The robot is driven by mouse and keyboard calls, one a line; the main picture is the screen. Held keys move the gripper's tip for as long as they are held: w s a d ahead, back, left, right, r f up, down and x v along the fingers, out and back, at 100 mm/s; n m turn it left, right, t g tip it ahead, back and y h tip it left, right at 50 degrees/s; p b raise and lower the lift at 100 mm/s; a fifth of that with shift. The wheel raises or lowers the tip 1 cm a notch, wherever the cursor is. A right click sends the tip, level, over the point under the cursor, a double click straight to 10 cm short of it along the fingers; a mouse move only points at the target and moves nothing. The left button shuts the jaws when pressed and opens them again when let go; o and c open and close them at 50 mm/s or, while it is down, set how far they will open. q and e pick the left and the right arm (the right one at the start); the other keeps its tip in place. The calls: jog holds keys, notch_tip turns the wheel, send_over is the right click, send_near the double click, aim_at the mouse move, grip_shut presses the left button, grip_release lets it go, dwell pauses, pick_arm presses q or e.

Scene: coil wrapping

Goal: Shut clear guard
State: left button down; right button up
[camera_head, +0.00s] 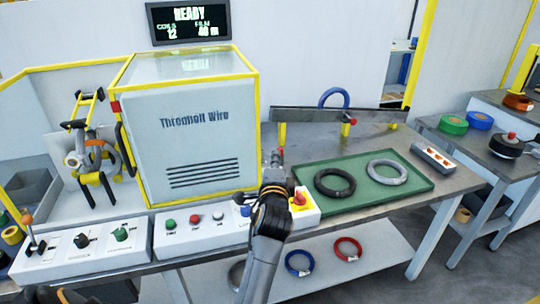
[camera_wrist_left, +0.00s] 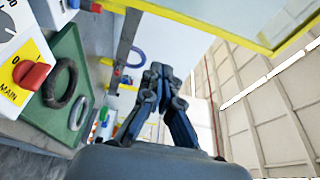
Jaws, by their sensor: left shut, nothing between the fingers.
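A yellow-edged pane (camera_wrist_left: 245,18) crosses the top of the left wrist view. My left gripper (camera_head: 273,157) is shut and empty just right of the cabinet's right edge, above the control panel, apart from the handle. Its closed fingers show in the left wrist view (camera_wrist_left: 160,75). My right gripper is not in view.
A control panel (camera_head: 188,222) with buttons and a red main switch (camera_head: 299,198) runs along the front. A green tray (camera_head: 405,192) holds a black coil (camera_head: 335,182) and a grey coil (camera_head: 387,172). The display (camera_head: 188,20) reads READY.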

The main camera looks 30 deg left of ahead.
pick_arm(q)
jog(key=p+x, duration=0.1)
jog(key=x, duration=0.8)
jog(key=s+a+p, duration=0.2)
jog(key=shift+s+a, duration=0.25)
jog(key=shift+s, duration=0.05)
jog(key=shift+f, duration=0.1)
